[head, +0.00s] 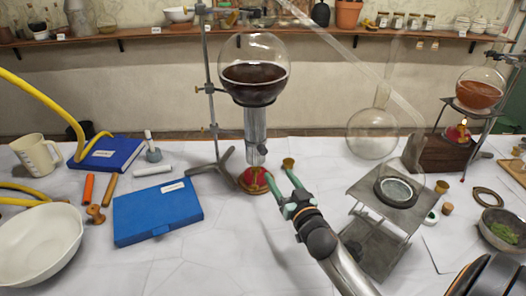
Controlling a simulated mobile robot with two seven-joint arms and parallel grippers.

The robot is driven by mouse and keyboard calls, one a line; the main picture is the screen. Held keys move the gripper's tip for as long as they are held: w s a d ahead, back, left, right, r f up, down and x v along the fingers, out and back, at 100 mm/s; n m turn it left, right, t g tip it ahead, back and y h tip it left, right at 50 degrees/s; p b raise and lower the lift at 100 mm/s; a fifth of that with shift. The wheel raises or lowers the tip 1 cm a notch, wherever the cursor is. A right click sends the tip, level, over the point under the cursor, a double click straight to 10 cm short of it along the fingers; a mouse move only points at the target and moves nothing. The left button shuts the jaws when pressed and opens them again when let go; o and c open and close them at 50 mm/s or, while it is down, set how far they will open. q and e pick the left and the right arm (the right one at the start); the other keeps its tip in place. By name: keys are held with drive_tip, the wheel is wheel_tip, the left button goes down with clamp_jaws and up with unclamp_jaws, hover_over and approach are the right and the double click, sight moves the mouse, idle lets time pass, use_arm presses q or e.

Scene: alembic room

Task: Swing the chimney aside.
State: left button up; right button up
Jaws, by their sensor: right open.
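The chimney (255,132) is a grey metal tube standing upright directly under a round flask of dark liquid (255,82). A red burner (256,181) sits on the table below it. My right gripper (279,176) is open, with its green fingers just right of the burner and below the chimney. It appears apart from the chimney. A small brass-coloured piece (288,163) shows by the farther fingertip; I cannot tell whether they touch. My left gripper is not in view.
A clamp stand (209,90) rises left of the flask. A blue case (158,211) lies left on the white table. A metal lift stand (374,240) with a ring on top is right of my arm. A clear round flask (372,135) is behind it. Some paper-covered table left of the gripper is clear.

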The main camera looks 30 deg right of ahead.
sight(264, 153)
drive_tip(key=x, duration=1.1)
drive_tip(key=shift+w, duration=0.1)
clamp_jaws()
idle(1.1)
